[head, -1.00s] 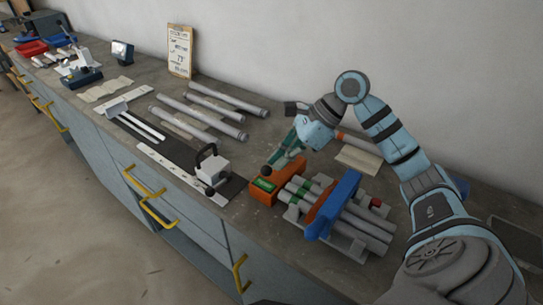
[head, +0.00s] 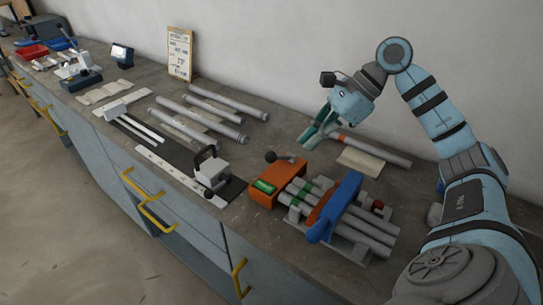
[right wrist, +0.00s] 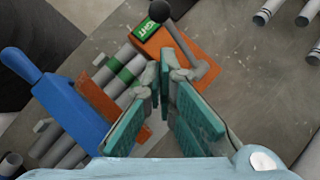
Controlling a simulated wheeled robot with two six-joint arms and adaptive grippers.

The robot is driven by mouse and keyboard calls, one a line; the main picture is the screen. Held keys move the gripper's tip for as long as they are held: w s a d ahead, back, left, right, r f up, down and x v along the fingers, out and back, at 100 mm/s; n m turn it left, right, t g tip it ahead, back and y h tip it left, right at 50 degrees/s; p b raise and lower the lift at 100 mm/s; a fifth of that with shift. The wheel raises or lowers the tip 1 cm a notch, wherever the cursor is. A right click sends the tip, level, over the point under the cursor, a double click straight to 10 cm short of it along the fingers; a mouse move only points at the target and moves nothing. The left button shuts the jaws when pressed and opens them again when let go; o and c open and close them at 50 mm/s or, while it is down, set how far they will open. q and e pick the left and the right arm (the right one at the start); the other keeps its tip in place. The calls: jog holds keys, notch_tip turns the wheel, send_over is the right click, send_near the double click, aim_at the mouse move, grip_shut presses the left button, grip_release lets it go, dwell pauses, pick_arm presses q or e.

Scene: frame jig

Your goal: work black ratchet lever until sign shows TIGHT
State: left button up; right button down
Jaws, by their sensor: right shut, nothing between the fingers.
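My left gripper is out of view.
A blue clamp handle (head: 335,205) crosses the grey tubes (head: 370,232) in the jig. Another tube (head: 375,151) and a pale sheet (head: 360,163) lie behind. A white block with a black handle (head: 211,170) stands to the left. Loose tubes (head: 205,118) lie farther left.

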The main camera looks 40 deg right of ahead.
jog(key=v, duration=0.6)
dwell(1.0)
